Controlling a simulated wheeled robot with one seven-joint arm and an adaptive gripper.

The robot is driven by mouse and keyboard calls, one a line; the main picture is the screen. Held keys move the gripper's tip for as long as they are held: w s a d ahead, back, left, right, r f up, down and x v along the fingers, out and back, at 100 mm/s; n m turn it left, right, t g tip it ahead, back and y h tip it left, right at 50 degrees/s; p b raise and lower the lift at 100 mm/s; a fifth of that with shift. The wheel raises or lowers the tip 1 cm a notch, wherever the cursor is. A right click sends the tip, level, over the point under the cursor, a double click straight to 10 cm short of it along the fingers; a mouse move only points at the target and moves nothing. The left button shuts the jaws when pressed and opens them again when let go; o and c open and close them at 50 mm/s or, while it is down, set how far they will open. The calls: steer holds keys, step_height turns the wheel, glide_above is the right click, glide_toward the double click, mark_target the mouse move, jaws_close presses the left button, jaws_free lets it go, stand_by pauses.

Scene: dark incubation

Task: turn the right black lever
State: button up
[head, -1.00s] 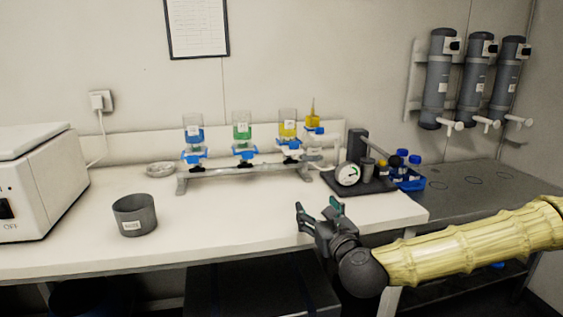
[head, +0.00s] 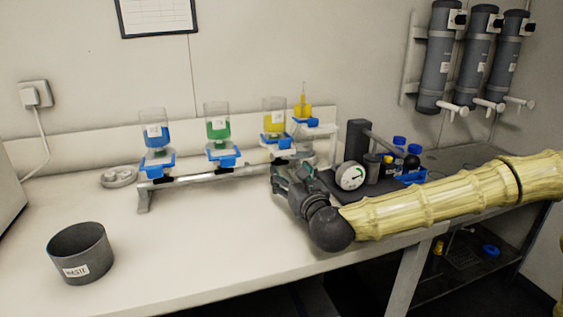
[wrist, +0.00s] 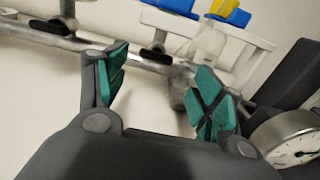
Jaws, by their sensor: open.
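The right black lever (wrist: 153,56) sits on the grey rail below a blue holder, between my fingertips in the wrist view and beyond them. In the head view it is under the yellow-liquid bottle (head: 275,117), largely hidden by my gripper (head: 287,172). My gripper, seen in the wrist view (wrist: 160,72), is open with teal pads apart and nothing between them. I cannot tell whether it touches the lever. The middle black lever (wrist: 66,20) shows farther left on the rail.
The gauge (head: 350,176) on its black base is close to the right of my gripper. Blue-capped bottles (head: 399,143) stand behind it. The waste cup (head: 80,254) is at the front left. The bench front is otherwise clear.

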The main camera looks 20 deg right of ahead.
mark_target(281, 164)
steer(key=w, duration=0.7)
steer(key=shift+w+a, duration=0.4)
steer(key=c, duration=1)
steer(key=shift+n, duration=1.5)
steer(key=o, duration=1)
